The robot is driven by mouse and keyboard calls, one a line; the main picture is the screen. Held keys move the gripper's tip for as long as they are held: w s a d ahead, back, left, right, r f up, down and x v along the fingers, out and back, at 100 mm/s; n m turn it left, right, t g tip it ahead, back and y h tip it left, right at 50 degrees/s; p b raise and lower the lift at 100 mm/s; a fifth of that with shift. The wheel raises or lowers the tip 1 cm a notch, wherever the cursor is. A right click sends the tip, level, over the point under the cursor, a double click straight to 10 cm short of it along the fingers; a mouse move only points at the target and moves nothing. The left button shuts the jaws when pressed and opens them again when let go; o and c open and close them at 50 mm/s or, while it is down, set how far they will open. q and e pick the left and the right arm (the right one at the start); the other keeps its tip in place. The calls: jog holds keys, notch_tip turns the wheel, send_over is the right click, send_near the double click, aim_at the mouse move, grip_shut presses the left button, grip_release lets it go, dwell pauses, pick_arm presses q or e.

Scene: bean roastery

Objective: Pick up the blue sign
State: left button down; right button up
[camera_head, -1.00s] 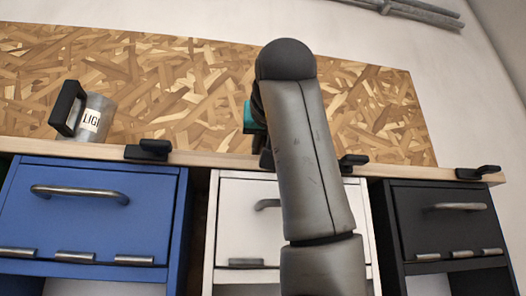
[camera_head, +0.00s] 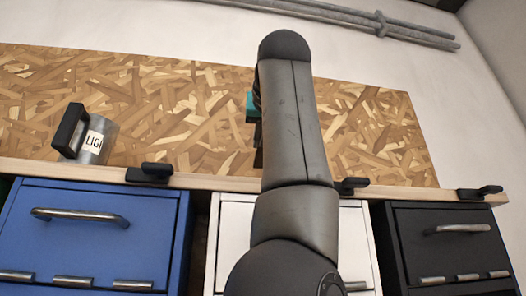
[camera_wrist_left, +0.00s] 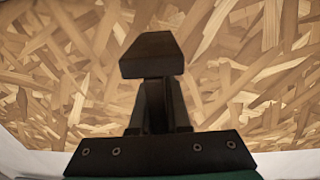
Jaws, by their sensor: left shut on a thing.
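No blue sign can be made out in either view. In the head view my left arm stands upright in the middle and hides most of my left gripper; a teal part (camera_head: 251,107) of it shows left of the arm, over the board. In the left wrist view my left gripper (camera_wrist_left: 157,105) is shut on a dark block (camera_wrist_left: 152,56), seen against the wood-chip board. The block shows no blue face or lettering from here, so I cannot tell whether it is the sign. My right gripper is not in view.
A metal mug (camera_head: 93,140) with a label stands at the left of the wood-chip board (camera_head: 200,130). Black clamp-like pieces (camera_head: 150,172) sit along the front edge. Blue (camera_head: 95,235), white (camera_head: 233,240) and black (camera_head: 445,240) cabinets stand below. Grey pipes (camera_head: 350,15) run behind.

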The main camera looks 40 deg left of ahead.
pick_arm(q)
jog(key=shift+r, duration=1.75)
jog(key=shift+r, duration=0.15)
